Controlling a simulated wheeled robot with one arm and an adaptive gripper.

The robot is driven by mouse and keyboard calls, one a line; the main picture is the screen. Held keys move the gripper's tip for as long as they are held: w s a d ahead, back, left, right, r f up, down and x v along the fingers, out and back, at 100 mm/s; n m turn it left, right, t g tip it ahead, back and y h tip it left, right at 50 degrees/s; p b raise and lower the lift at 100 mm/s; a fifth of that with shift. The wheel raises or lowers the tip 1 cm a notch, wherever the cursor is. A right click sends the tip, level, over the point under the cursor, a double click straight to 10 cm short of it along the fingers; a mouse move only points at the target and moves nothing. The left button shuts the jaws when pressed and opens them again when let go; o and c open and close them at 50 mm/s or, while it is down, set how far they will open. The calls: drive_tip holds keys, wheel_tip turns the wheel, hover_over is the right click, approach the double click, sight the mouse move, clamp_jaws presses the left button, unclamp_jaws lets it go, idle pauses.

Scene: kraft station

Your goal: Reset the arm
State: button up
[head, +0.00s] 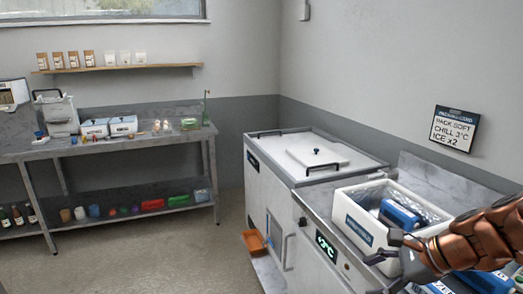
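My gripper (385,250) is at the lower right, at the end of my copper-coloured arm, which enters from the right edge. Its grey fingers are spread apart, and I see nothing held between them. It is in front of the near side of a white insulated box (364,216) on the counter; I cannot tell whether it touches the box. Inside the box are a silvery liner and a blue pack (400,214). My arm hides part of the box's right side and of the counter.
More blue packs (483,281) lie under my arm at the lower right. A chest unit with a white lid (318,152) stands left of the counter. A steel bench (110,144) with containers and a lower shelf stands at the left wall.

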drive_tip(key=s+a+f+n+g+h+p, duration=0.1)
drive_tip(key=s+a+f+n+g, duration=0.1)
drive_tip(key=s+a+n, duration=0.35)
drive_tip(key=s+a+f+n+g+h, duration=0.1)
drive_tip(key=s+a+n+g+h, duration=0.2)
drive_tip(key=s, duration=0.4)
drive_tip(key=s+d+f+n+g+h+p, duration=0.1)
drive_tip(key=s+d+n+h, duration=0.1)
drive_tip(key=s+n, duration=0.8)
drive_tip(key=shift+s+f+g+h, duration=0.3)
drive_tip(key=shift+s+f+h, duration=0.1)
drive_tip(key=shift+h, duration=0.2)
drive_tip(key=shift+n, duration=0.25)
